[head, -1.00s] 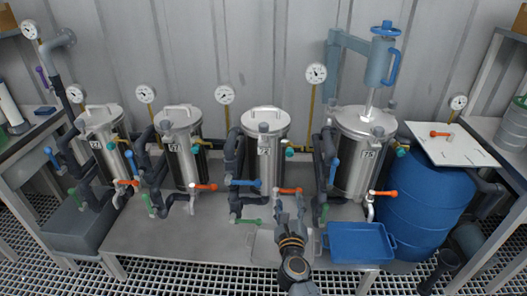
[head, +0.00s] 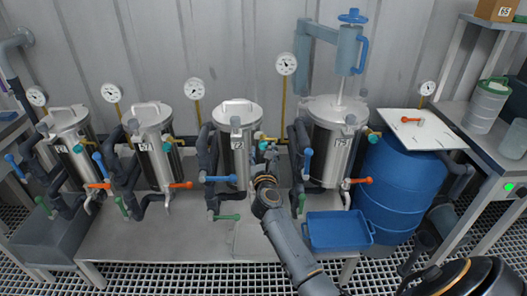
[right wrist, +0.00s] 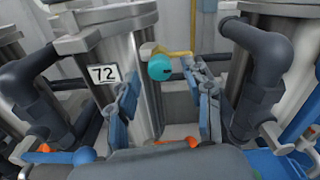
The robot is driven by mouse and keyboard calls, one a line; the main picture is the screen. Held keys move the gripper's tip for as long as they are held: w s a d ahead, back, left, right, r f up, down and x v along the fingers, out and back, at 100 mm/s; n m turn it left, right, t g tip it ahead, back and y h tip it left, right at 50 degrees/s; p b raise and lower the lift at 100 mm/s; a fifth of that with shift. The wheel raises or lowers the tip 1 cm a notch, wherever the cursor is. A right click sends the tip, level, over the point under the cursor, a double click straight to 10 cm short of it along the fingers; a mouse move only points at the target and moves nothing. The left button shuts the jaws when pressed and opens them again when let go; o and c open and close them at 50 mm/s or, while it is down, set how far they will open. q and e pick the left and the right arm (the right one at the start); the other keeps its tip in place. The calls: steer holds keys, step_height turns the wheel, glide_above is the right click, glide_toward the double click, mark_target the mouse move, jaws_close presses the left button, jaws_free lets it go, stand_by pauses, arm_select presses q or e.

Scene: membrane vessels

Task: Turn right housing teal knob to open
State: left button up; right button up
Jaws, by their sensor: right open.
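The housing labelled 72 (head: 237,145) is a steel cylinder on the bench. Its teal knob (right wrist: 160,68) sits on a brass fitting at its right side. My right gripper (head: 268,158) is in front of that side. In the right wrist view its blue-grey fingers (right wrist: 163,80) are spread apart, with the knob showing beyond and between them. I cannot tell whether they touch it. The rightmost housing, labelled 75 (head: 335,155), has another teal knob (head: 374,138) on its right. My left gripper is not in view.
Dark pipes (head: 299,150) rise close to the right of the gripper. A blue lever (head: 307,160) and an orange lever (head: 359,180) stand by the rightmost housing. A blue tray (head: 338,230) lies at the front, with a blue barrel (head: 400,185) to its right.

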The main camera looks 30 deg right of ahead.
steer(key=shift+w+d, duration=0.35)
steer(key=shift+w, duration=0.25)
jaws_close()
